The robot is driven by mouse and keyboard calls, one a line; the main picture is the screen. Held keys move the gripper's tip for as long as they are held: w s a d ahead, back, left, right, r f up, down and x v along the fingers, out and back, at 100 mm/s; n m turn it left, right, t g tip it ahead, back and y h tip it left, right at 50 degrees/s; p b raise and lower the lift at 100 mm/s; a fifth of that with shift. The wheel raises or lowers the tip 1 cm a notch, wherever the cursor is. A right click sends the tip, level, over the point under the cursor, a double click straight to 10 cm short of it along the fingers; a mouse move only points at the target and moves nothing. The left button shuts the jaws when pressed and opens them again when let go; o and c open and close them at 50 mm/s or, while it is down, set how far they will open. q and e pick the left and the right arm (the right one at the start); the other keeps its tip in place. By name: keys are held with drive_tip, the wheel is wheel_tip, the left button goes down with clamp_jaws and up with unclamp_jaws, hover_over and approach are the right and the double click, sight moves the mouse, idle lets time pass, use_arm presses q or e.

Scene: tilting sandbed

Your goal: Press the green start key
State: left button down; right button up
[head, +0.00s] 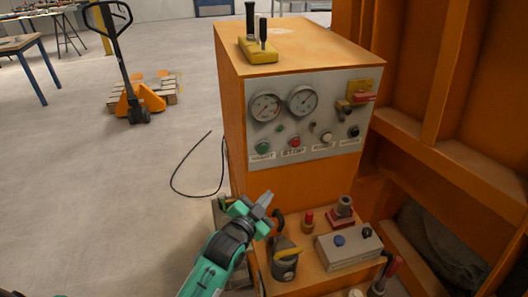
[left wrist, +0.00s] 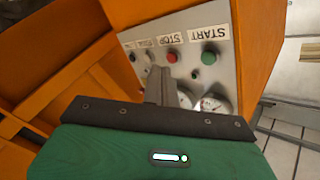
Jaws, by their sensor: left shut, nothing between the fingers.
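The green start key (head: 262,147) is a round button at the lower left of the grey control panel (head: 328,90) on the orange cabinet. It also shows in the left wrist view, where the green key (left wrist: 208,57) sits beside an upside-down START label. My left gripper (head: 265,198) is shut and empty, below the key in the head view and apart from the panel there. In the left wrist view my left gripper's fingers (left wrist: 159,85) point toward the panel, left of the key and below the red one. My right gripper is in neither view.
The red stop key (head: 295,142) is right of the green one, with more knobs beyond. Two gauges (head: 284,105) are above. A lower orange ledge holds a grey box (head: 348,248), a padlock-like item (head: 285,262) and small red parts.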

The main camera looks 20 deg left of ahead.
sight(263, 147)
use_arm(q)
drive_tip(key=w+r, duration=0.1)
drive_tip(key=w+r+m+t, duration=0.1)
drive_tip(key=r, duration=0.1)
drive_tip(key=w+d+r+t, duration=0.1)
drive_tip(key=shift+w+r+h, duration=0.15)
drive_tip(key=shift+r+h, duration=0.2)
drive_tip(key=shift+h, duration=0.05)
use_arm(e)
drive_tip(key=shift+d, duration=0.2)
